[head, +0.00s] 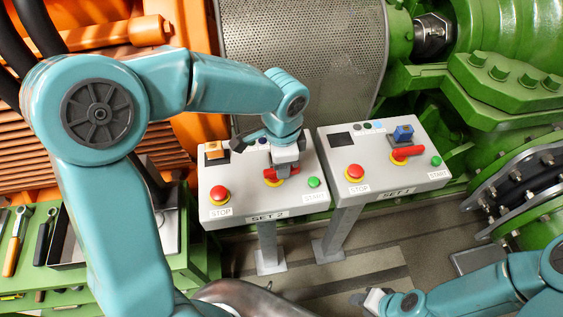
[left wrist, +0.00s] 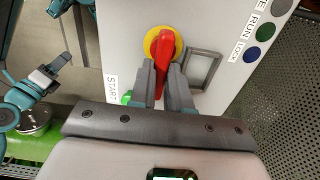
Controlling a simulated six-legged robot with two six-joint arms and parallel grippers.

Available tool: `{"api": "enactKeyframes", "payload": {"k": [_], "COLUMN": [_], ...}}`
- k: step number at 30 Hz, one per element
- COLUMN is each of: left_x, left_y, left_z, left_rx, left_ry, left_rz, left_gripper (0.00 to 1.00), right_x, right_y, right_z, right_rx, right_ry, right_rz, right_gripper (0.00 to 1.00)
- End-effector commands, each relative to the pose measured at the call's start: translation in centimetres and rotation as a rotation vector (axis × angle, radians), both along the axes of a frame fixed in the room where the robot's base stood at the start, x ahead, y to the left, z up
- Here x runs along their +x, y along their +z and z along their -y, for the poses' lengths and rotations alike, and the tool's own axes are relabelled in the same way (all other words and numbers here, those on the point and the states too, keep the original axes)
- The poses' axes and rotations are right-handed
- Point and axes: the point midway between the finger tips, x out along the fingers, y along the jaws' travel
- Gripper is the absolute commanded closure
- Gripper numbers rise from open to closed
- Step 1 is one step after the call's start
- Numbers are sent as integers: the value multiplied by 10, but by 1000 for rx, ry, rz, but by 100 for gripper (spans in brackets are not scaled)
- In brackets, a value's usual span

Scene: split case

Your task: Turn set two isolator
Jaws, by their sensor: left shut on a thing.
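The set two isolator (left wrist: 166,48) is a red handle on a yellow disc, on the grey SET 2 panel (head: 230,180). In the left wrist view the handle stands nearly upright between my fingers. My left gripper (left wrist: 164,82) is shut on it. In the head view my left gripper (head: 284,168) comes down from above and hides much of the handle; part of the yellow disc and some red show beside it. My right gripper (head: 372,300) is low at the bottom right, away from both panels, and its jaw opening is unclear.
The SET 2 panel also has a red stop button (head: 219,194), a green start button (head: 313,182) and an orange block (head: 213,150). The SET 1 panel (head: 380,180) stands close on the right, with its own red isolator handle (head: 407,152) and blue block (head: 403,133).

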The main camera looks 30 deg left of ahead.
Motion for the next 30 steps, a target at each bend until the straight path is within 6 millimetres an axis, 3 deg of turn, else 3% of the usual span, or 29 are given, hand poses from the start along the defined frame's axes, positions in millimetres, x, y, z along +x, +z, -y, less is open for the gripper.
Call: {"api": "enactKeyframes", "payload": {"k": [8, 9, 11, 23, 30], "left_x": [2, 2, 2, 1, 1], "left_y": [1, 1, 1, 9, 63], "left_z": [1, 1, 1, 1, 1], "left_rx": [-3, -3, -3, -1, -2], "left_ry": [-4, -4, -3, -1, -1], "left_rz": [9, 9, 7, 4, 9], "left_gripper": [100, 76, 57, 57, 57], "right_x": [0, 0, 0, 0, 0], "right_y": [0, 0, 0, 0, -1], "right_z": [0, 0, 0, 0, 0], "right_rx": [0, 0, 0, 0, 0], "right_ry": [0, 0, 0, 0, 0], "right_rz": [0, 0, 0, 0, 0], "right_gripper": [57, 57, 57, 57, 57]}}
